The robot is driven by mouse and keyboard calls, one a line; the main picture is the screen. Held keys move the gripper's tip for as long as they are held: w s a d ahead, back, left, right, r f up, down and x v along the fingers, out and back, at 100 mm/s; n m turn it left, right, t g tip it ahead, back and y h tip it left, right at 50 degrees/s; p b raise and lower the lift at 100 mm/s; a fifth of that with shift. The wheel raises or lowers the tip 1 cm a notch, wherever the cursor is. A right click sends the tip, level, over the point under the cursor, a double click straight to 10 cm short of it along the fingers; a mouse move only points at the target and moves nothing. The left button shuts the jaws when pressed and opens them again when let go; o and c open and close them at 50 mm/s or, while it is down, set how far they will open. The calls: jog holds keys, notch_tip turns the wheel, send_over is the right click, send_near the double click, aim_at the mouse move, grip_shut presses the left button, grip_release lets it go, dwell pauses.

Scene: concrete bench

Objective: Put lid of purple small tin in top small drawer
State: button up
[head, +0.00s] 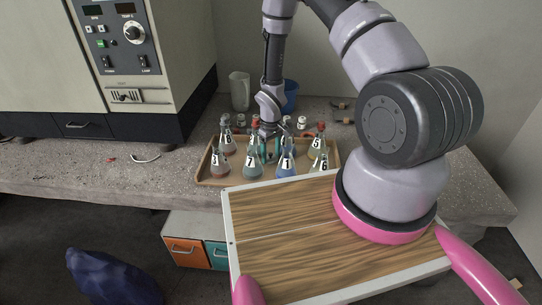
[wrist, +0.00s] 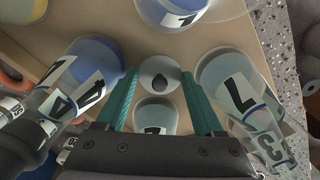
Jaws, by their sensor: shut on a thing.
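My gripper (head: 269,150) reaches down among the flasks on the tray. In the wrist view its teal fingers (wrist: 160,82) close on a small grey round piece with a dark knob-like mark (wrist: 159,75). It may be the lid, but I cannot tell for certain. I cannot make out a purple tin in either view. An orange drawer (head: 186,252) and a teal drawer (head: 218,256) sit in a white cabinet under the bench, both apparently shut. I cannot tell which is the top small drawer.
Numbered flasks crowd close around my gripper, including a flask marked 7 (wrist: 240,85) and one marked 4 (wrist: 88,80). They stand on a wooden tray (head: 208,181). A white jug (head: 239,91) and a blue cup (head: 290,95) stand behind. The bench is mostly clear at left.

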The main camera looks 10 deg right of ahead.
aim_at(271, 154)
jog(key=shift+f, duration=0.45)
jog(key=shift+f, duration=0.15)
jog(key=o, duration=1)
jog(key=shift+o, duration=0.2)
notch_tip(271, 154, up, 12)
jog(key=shift+r, duration=0.25)
